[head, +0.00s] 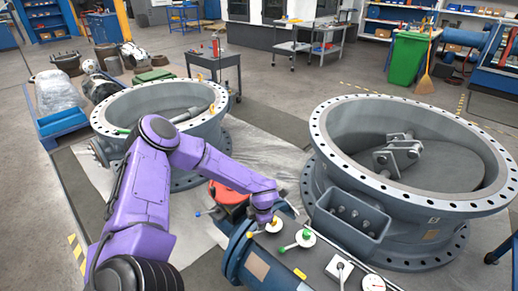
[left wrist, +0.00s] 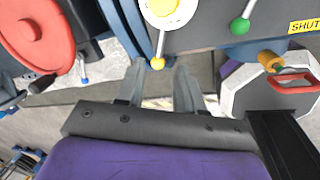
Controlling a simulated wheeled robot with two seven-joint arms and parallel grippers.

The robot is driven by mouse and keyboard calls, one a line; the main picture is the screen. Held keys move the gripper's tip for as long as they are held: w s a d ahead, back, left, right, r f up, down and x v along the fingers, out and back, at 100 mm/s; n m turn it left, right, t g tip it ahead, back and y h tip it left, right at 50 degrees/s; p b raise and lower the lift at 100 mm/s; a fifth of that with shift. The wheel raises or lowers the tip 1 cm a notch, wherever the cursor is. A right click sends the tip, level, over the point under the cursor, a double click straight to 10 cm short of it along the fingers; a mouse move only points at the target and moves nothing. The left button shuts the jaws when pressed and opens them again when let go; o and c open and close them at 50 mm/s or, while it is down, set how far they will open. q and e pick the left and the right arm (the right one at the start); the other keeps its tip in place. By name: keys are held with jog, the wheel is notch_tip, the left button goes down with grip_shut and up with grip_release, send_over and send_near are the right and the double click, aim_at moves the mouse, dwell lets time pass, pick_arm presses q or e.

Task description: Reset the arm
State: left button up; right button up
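My left arm is purple and reaches in from the left in the head view. Its gripper (head: 264,217) is beside the control box, close to the yellow-knobbed lever (head: 274,225). In the left wrist view, my left gripper's fingers (left wrist: 160,68) are apart with a visible gap. The yellow knob (left wrist: 158,63) of that lever shows around the gap near the fingertips; I cannot tell whether they touch. A green-knobbed lever (head: 298,241) is to its right, also seen in the left wrist view (left wrist: 240,26). My right gripper is in neither view.
The control box (head: 318,262) also carries a white gauge (head: 373,283). A red round part (head: 229,192) is close behind my left wrist. Two large flanged butterfly valves, left (head: 118,98) and right (head: 323,130), flank the arm.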

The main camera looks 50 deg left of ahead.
pick_arm(q)
jog(key=r, duration=0.3)
jog(key=shift+s+d, duration=0.1)
jog(key=shift+d, duration=0.2)
jog(key=s+d+f+m, duration=0.3)
jog(key=s+m, duration=0.4)
jog(key=m, duration=0.1)
jog(key=s+d+f+m+t+y, duration=0.1)
jog(key=s+d+m, duration=0.3)
jog(key=s+m, duration=0.4)
jog(key=s+d+f+m+t, duration=0.1)
jog(key=s+d+f+m, duration=0.2)
jog(key=s+m, duration=0.5)
jog(key=shift+s+d+f+m, duration=0.15)
jog(key=shift+d+f+m, duration=0.15)
jog(key=shift+f, duration=0.55)
